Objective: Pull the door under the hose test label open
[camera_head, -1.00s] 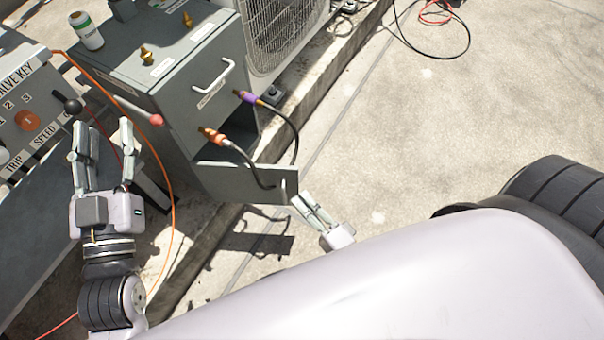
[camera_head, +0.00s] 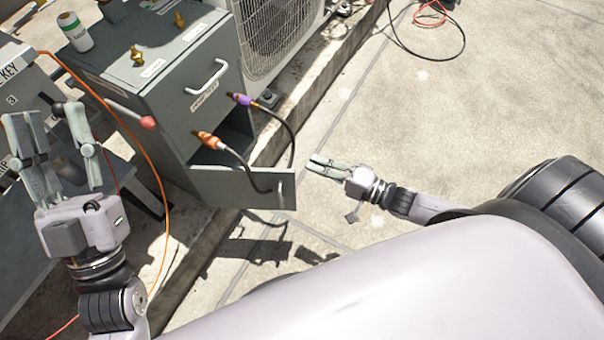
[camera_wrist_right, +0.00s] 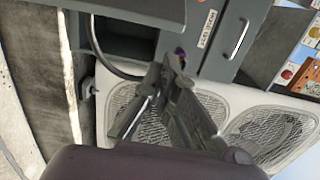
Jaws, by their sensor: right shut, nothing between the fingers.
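My left gripper (camera_head: 50,135) is open and empty, at the left by the control panel.
A black hose runs from an orange connector (camera_head: 208,140) to a purple connector (camera_head: 241,99), looping over the door. A red-knobbed lever (camera_head: 148,123) sticks out at the cabinet's left. A condenser (camera_head: 275,38) stands behind. Open concrete (camera_head: 430,130) lies to the right.

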